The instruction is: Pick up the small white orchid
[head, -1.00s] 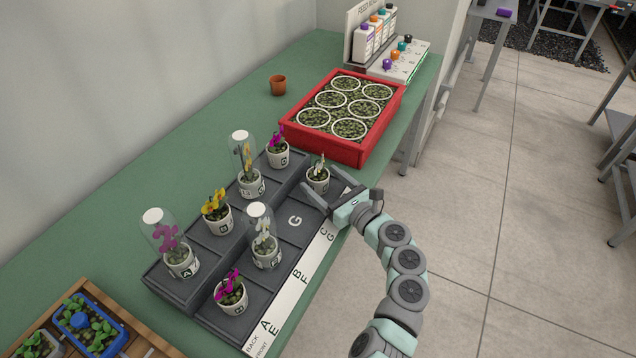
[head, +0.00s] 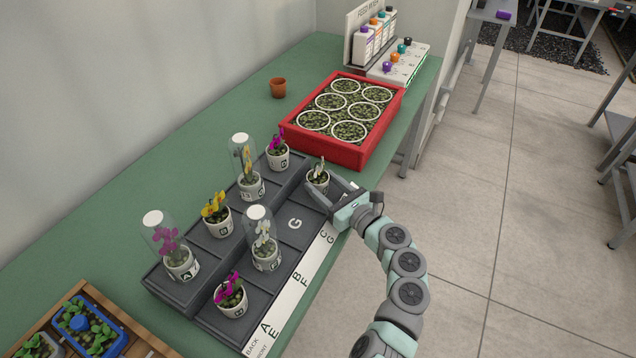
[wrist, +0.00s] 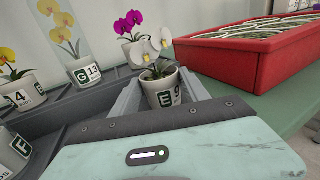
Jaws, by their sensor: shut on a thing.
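The small white orchid (head: 318,176) stands upright in a white pot at the right end of the front row of the dark grey tiered stand (head: 190,286). It also shows in the wrist view (wrist: 161,85), with white petals, yellow centres and a label reading E and 9. My gripper (head: 319,190) is shut on its pot, one finger on each side. The pot appears to be at the level of the stand; I cannot tell whether it is lifted. Another white orchid (head: 264,240) stands under a clear dome in the front row.
Magenta, yellow and pink orchids stand in other cells, some under domes. A small terracotta pot (head: 278,88) stands on the green bench (head: 190,150).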

